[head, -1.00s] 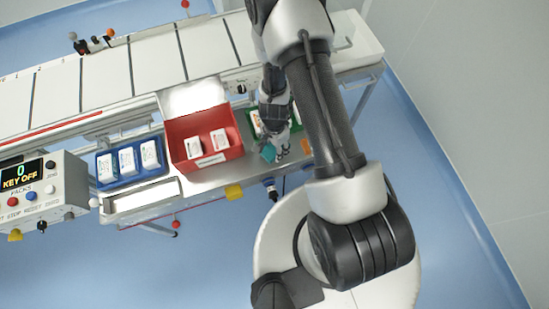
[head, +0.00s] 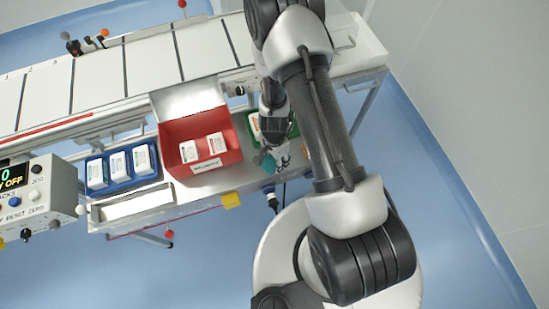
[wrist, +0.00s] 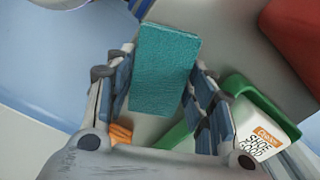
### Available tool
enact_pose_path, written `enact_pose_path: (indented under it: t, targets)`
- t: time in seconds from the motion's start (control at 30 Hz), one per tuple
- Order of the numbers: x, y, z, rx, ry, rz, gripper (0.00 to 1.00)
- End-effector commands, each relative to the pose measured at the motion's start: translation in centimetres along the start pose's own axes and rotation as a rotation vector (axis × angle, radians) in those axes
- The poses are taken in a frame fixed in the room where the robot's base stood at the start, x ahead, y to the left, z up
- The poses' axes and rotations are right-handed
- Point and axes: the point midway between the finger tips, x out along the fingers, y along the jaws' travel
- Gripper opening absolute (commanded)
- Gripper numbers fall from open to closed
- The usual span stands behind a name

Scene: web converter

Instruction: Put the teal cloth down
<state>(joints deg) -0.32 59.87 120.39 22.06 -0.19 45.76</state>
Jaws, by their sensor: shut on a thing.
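The teal cloth (wrist: 163,70) is a flat rectangle held between the two fingers of my gripper (wrist: 160,95) in the wrist view. In the head view the cloth (head: 268,161) shows as a small teal patch at the tip of my gripper (head: 273,152), by the front edge of the grey bench (head: 225,184). My gripper is shut on the cloth. I cannot tell whether the cloth touches the bench.
A green tray (wrist: 246,92) with a white pack (wrist: 262,131) is right beside the gripper. A red box (head: 174,133) with white packs and a blue tray (head: 121,185) stand to the left. An orange thing (wrist: 121,133) lies close by.

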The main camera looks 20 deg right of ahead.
Motion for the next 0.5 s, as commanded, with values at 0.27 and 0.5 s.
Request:
enact_pose_path:
  t: [0.27,0.5]
  targets:
    - [0.16,0.01,0.01,0.000,0.000,0.000,0.65]
    - [0.16,0.01,0.01,0.000,0.000,0.000,0.69]
